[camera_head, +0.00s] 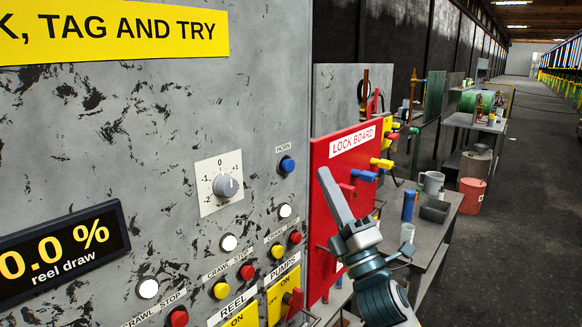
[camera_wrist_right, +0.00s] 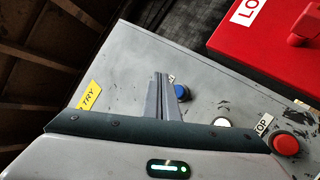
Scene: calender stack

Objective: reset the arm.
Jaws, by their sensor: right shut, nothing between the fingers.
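My right gripper (camera_head: 324,176) is shut and empty in the head view. Its arm comes up from the bottom right, in front of the red lock board (camera_head: 340,150). Its fingers point up and left, to the right of the grey control panel (camera_head: 130,110). In the right wrist view the closed fingers (camera_wrist_right: 158,80) stand in front of the grey panel, and the blue horn button (camera_wrist_right: 181,92) shows just right of them. My left gripper is in neither view.
The panel carries a dial (camera_head: 226,186), a reel draw display (camera_head: 60,255) and several coloured buttons. Yellow and blue locks hang on the lock board. A grey bench (camera_head: 428,235) with cups and a dark tray (camera_head: 434,211) stands behind my arm. The aisle floor (camera_head: 520,200) at right is clear.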

